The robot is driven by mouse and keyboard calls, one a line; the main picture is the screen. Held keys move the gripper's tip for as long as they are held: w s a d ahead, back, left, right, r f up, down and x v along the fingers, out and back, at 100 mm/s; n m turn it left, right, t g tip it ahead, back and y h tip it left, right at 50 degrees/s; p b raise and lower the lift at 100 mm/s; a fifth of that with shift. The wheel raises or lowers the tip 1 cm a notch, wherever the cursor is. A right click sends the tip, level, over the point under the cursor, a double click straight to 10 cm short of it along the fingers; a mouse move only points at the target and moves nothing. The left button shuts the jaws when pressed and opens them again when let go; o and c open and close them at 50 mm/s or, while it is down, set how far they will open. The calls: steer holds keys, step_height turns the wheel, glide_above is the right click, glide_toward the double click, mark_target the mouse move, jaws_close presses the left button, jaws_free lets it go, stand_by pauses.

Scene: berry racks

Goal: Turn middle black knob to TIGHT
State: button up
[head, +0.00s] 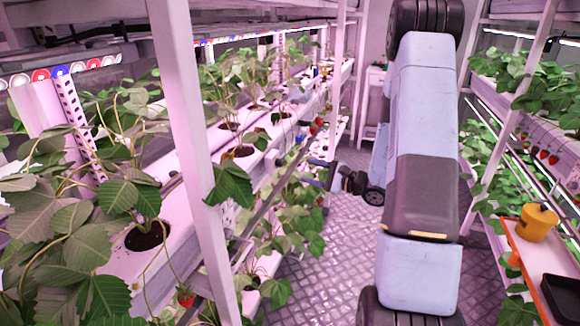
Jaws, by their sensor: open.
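My arm rises through the middle of the head view and its far end turns left toward the left rack. My gripper (316,174) is small there, beside the rack's aisle side, with its jaws apart and nothing seen between them. Leaves and the rack's rail are close to it, and I cannot tell whether it touches anything. I cannot make out the middle black knob or any TIGHT marking in this view.
The left rack has white planting troughs (192,243) with strawberry plants and a near upright post (195,130). The right rack holds an orange-edged tray (522,262) with a yellow pot (537,222). The patterned metal floor (335,262) between the racks is clear but narrow.

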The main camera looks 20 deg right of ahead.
mark_target(282, 164)
steer(key=x, duration=0.9)
steer(key=shift+c, duration=0.4)
